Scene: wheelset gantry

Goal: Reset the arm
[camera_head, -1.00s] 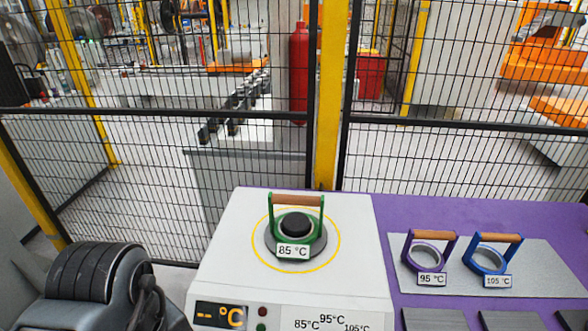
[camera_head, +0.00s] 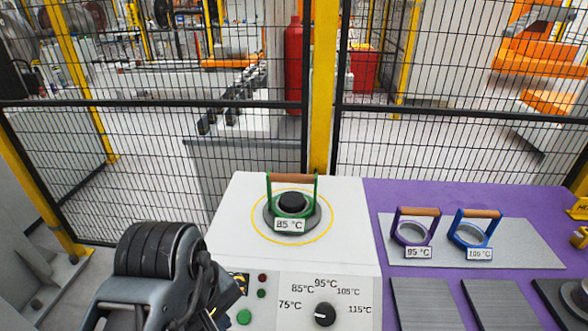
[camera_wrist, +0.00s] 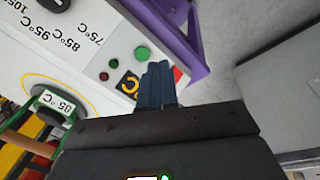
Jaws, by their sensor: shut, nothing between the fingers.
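My arm (camera_head: 150,265) is in the lower left of the head view, left of the white heater. In the wrist view, my gripper (camera_wrist: 158,85) is shut and empty, its dark fingers together in front of the heater's control panel. In the head view, the gripper shows only in small part beside the panel's left edge. The green-framed 85 °C ring (camera_head: 292,200) with a wooden handle stands around the black core on the white heater (camera_head: 345,255). It also shows at the left of the wrist view (camera_wrist: 38,120).
A purple table (camera_head: 540,205) to the right bears a grey mat (camera_head: 525,245) with the purple 95 °C ring (camera_head: 415,230) and blue 105 °C ring (camera_head: 474,230). The panel has a black knob (camera_head: 324,314) and green button (camera_head: 244,317). A mesh fence (camera_head: 90,190) stands behind.

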